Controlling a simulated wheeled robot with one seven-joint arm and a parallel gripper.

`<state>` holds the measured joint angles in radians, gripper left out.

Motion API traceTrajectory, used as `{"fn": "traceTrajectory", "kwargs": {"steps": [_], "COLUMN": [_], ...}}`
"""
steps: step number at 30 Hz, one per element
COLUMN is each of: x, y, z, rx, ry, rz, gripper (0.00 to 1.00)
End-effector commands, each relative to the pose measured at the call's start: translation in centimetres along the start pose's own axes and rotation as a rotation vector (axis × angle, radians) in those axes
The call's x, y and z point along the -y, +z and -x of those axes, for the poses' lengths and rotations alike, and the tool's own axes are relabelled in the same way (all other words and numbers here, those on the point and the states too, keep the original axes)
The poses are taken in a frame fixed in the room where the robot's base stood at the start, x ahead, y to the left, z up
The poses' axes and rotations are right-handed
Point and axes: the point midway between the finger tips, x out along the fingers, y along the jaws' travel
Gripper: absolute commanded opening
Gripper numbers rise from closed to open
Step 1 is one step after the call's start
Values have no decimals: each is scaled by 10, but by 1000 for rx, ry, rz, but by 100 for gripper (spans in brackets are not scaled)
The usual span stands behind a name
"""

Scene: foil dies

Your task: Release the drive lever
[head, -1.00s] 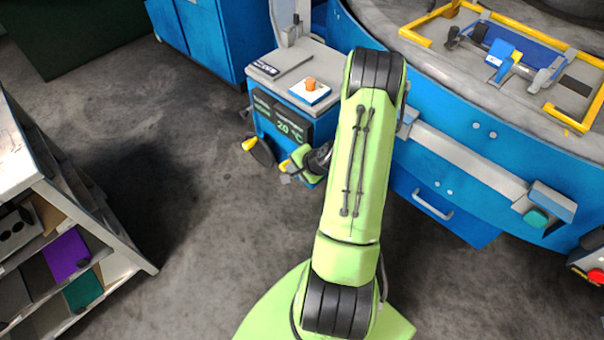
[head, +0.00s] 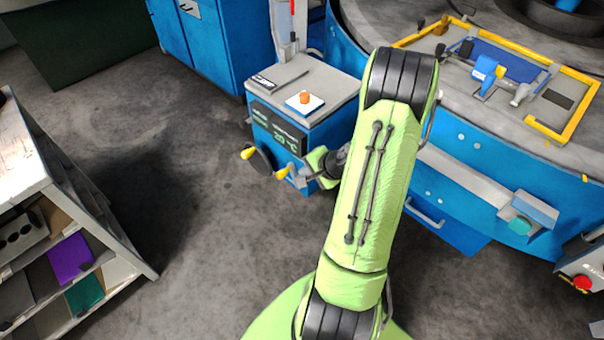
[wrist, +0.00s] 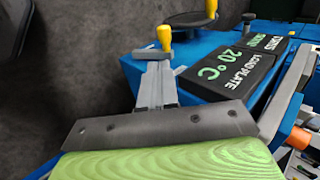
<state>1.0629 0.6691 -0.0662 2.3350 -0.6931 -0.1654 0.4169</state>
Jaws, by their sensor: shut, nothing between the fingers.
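A lever with a yellow knob (head: 283,173) sticks out from the lower front of the blue cabinet (head: 315,127). In the wrist view the yellow knob (wrist: 164,37) stands on a short grey arm just beyond my fingertips. My gripper (wrist: 153,68) is shut with nothing held, pointing at this lever. Whether the fingertips touch the grey arm I cannot tell. In the head view my gripper (head: 299,172) is beside the lever, partly hidden by my arm. No label shows which control is the drive lever.
A dark handwheel (head: 261,162) with its own yellow handle (head: 247,153) sits left of the lever. A shelf (head: 70,225) stands at left. Floor between is clear.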

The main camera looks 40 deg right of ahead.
Motion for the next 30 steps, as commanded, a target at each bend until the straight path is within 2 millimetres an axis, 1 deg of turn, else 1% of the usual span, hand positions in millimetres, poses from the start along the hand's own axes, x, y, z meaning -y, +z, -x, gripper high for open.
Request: {"fn": "traceTrajectory", "kwargs": {"steps": [1, 4, 7, 15, 17, 21, 24, 26, 30], "x": [4, 6, 6, 4, -2, -28, -41, -44, -42], "y": [0, 0, 0, 0, 0, 3, 6, 6, 3], "z": [9, 18, 20, 19, 17, 10, 9, 10, 17], "rx": [-2, -1, 0, 2, 6, 35, 48, 44, 18], "ry": [0, 1, 1, 1, -1, -32, -95, -140, -231], "rz": [0, 0, 0, -1, -6, -26, -30, -27, -13], "gripper": [0, 0, 0, 0, 0, 0, 0, 0, 0]}}
